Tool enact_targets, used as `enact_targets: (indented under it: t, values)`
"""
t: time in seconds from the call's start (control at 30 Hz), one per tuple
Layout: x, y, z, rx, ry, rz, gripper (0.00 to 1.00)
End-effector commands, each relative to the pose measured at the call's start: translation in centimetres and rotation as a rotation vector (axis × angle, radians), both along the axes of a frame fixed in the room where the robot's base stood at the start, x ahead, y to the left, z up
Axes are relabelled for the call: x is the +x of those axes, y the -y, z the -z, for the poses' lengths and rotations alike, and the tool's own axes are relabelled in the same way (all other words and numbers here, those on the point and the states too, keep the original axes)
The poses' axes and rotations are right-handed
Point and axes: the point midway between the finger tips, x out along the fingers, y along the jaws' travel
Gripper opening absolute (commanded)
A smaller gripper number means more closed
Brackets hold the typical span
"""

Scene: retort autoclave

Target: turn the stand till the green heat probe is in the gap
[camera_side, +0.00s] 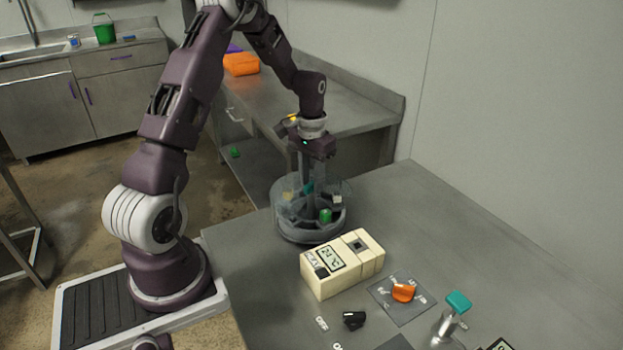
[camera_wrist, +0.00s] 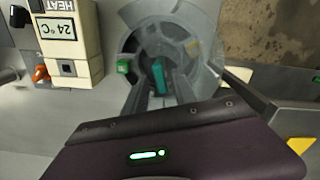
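The stand (camera_side: 296,233) is a round grey turntable inside a clear wall, at the back left of the steel table. It also shows in the wrist view (camera_wrist: 204,82). The green heat probe (camera_side: 325,216) stands upright at its front right. In the wrist view the green probe (camera_wrist: 123,67) is at the left edge of the ring. A teal handle (camera_wrist: 159,76) stands at the stand's centre. My gripper (camera_side: 308,178) points down into the stand at this handle. Its fingers straddle or touch the handle; their grip on it is unclear. The gap in the clear wall is hard to make out.
A cream meter (camera_side: 340,263), reading 24 °C and marked HEAT in the wrist view, sits close to the stand. An orange knob (camera_side: 403,292), a black knob (camera_side: 354,320) and a teal-handled valve (camera_side: 457,303) are nearer the front. The table's right side is clear.

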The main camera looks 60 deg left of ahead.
Motion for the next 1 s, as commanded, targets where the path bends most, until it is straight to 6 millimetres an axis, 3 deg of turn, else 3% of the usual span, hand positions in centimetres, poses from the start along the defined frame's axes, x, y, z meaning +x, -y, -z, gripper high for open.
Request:
enact_targets:
  t: [0.3,0.7,1.0]
  values:
    - [0.0,0.0,-0.1,0.0,-0.001,0.0,0.36]
    - [0.0,0.0,-6.7,0.001,0.001,0.0,0.36]
    - [0.0,0.0,-7.1,0.0,-0.001,0.0,0.36]
